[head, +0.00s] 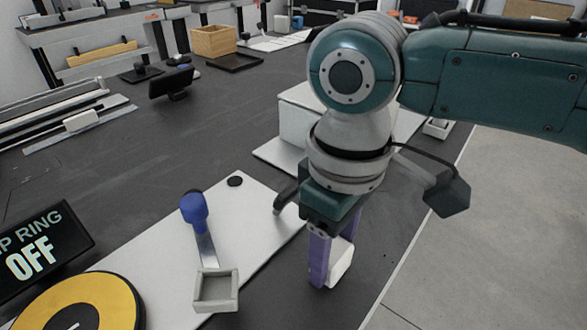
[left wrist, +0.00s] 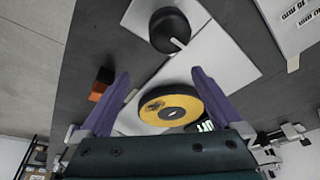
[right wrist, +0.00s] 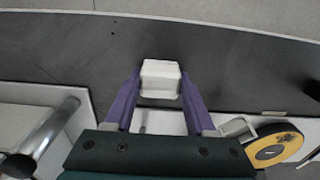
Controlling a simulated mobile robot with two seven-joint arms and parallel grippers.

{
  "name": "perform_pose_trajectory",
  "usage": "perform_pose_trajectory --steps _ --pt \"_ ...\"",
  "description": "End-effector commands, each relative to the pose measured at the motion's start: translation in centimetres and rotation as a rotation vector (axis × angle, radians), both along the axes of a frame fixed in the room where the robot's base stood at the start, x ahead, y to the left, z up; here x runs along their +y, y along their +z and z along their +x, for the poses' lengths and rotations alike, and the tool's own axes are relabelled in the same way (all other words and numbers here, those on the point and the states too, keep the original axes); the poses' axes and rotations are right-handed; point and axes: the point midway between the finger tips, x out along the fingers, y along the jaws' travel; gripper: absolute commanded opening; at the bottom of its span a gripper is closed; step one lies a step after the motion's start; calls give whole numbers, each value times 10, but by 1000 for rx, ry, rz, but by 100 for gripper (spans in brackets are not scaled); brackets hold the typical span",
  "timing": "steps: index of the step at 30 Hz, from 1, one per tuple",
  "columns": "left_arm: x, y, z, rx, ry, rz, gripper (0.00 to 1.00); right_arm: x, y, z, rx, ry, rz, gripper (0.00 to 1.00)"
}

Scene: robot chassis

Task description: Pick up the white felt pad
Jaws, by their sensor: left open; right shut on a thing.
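The white felt pad (head: 342,264) is a small white block between the purple fingers of my right gripper (head: 332,268), at the right of the table in the head view. The right wrist view shows the pad (right wrist: 160,80) between the fingertips of that gripper (right wrist: 160,88), which is shut on it. I cannot tell whether the pad still touches the dark table. My left gripper (left wrist: 161,80) is open and empty in the left wrist view. It is out of the head view.
A white board (head: 262,215) bears a blue-handled tool (head: 194,212) and a small square tray (head: 216,290). A yellow disc (head: 85,305) and a black "OFF" display (head: 38,245) stand at the lower left. A white box (head: 296,122) is behind my right arm.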

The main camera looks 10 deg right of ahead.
Motion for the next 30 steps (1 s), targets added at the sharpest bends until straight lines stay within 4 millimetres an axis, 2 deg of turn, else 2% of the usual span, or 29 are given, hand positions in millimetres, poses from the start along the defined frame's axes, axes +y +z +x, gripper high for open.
perform_pose_trajectory --steps 5,8,11,21,25,30 --pt "0 4 0 0 0 0 100 1 10 0 -2 0 2 1" --pt "0 9 0 0 0 0 100 1 23 1 -3 0 2 1" --pt "0 17 0 0 0 0 100 1 45 1 -4 2 3 1" --pt "0 43 0 0 0 0 100 1 147 1 -5 1 3 1" --pt "0 48 0 0 0 0 100 0 175 1 -4 0 2 1" --pt "0 51 0 0 0 0 100 0 195 1 -2 0 2 1"
